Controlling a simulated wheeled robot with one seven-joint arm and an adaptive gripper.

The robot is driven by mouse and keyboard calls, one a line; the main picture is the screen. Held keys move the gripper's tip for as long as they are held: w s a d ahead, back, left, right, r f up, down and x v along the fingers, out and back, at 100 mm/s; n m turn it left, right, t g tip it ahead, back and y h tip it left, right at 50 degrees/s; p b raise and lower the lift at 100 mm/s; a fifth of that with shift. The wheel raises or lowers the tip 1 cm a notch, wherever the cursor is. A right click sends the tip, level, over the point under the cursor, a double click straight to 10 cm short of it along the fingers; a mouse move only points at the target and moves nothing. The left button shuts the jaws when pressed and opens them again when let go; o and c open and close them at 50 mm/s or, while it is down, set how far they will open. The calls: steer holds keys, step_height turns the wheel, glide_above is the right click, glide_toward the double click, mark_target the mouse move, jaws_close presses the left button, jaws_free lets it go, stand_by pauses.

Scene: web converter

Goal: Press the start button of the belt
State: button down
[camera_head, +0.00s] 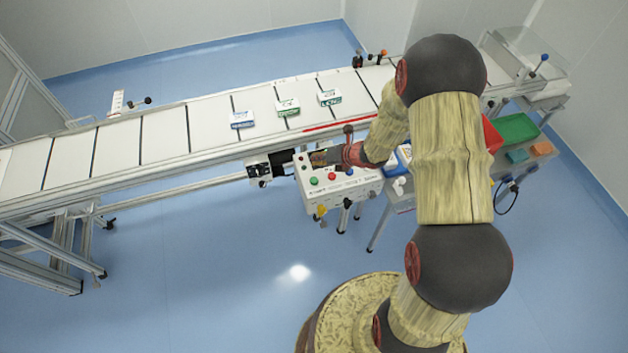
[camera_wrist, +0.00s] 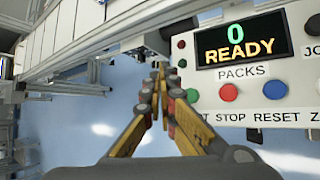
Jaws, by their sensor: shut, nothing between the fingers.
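The control box (camera_head: 338,192) of the belt stands at the front side of the conveyor. Its green button (camera_head: 314,181) is at the left of a row, with a red button (camera_head: 332,176) and a blue button to its right. In the wrist view the green button (camera_wrist: 191,95) sits above a label ending in "RT", whose start is hidden by my finger; the red button (camera_wrist: 229,92) is above "STOP". My gripper (camera_wrist: 160,75) is shut and empty. Its tips appear left of the green button, apart from it in the picture; their height above the panel is unclear.
The display (camera_wrist: 240,40) reads "0 READY". The conveyor belt (camera_head: 165,137) carries several small packs, one being the blue-marked pack (camera_head: 242,119). A side table with a green bin (camera_head: 516,128) stands right of the box. The floor (camera_head: 200,270) in front is clear.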

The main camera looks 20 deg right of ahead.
steer(key=b, duration=0.4)
glide_above(316, 179)
step_height(316, 179, down, 7)
steer(key=shift+w+r, duration=0.1)
steer(key=shift+w, duration=0.05)
steer(key=shift+f+b, duration=0.5)
steer(key=shift+b, duration=0.1)
stand_by(0.6)
steer(key=shift+f+b, duration=0.4)
steer(key=shift+b, duration=0.2)
